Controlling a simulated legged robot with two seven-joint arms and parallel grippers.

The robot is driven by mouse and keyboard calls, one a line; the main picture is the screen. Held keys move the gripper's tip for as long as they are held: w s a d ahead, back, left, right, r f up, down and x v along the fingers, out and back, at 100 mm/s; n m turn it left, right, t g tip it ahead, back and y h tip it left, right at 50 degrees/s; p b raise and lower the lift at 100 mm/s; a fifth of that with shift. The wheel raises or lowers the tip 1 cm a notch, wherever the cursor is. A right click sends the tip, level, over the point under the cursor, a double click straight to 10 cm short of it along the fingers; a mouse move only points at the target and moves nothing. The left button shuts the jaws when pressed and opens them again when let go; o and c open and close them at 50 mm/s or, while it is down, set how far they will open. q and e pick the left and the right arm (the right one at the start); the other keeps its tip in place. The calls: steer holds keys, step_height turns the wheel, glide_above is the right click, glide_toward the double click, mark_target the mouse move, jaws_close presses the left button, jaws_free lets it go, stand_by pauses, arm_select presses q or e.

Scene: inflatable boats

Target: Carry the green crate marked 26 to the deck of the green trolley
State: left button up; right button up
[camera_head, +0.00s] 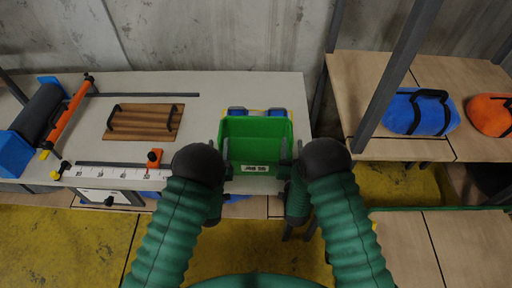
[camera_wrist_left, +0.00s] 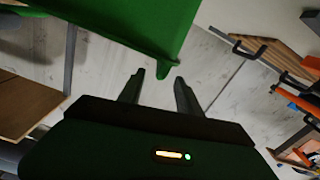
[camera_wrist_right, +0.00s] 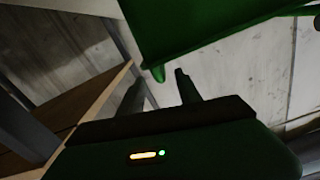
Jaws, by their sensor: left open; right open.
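The green crate (camera_head: 257,130) stands at the front right of the workbench, with a small white label on its front; the print is too small to read surely. My left gripper (camera_head: 224,152) is open at the crate's left side. In the left wrist view a lower corner of the crate (camera_wrist_left: 130,22) reaches toward the gap between its fingertips (camera_wrist_left: 160,80). My right gripper (camera_head: 289,154) is open at the right side. In the right wrist view the crate (camera_wrist_right: 200,25) has a corner near those fingertips (camera_wrist_right: 160,76). A green-edged wooden deck (camera_head: 400,245), apparently the trolley, is at lower right.
The grey workbench (camera_head: 240,88) also holds a wooden board with black handles (camera_head: 145,121), a roller device (camera_head: 42,118) and a ruler rail (camera_head: 110,174). A blue bag (camera_head: 418,113) and an orange bag (camera_head: 490,114) lie on shelving behind a dark post (camera_head: 390,80). The deck's visible part is bare.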

mark_target(220, 128)
arm_select(q)
steer(key=w, duration=0.6)
steer(key=shift+w+f, duration=0.1)
steer(key=shift+w, duration=0.15)
arm_select(e)
steer(key=w, duration=0.6)
steer(key=shift+w, duration=0.25)
arm_select(q)
steer(key=shift+w+d, duration=0.1)
steer(key=shift+w, duration=0.5)
arm_select(e)
steer(key=shift+w+d, duration=0.2)
steer(key=shift+w, duration=0.4)
arm_select(q)
jaws_close()
arm_select(e)
steer(key=shift+a, duration=0.1)
jaws_close()
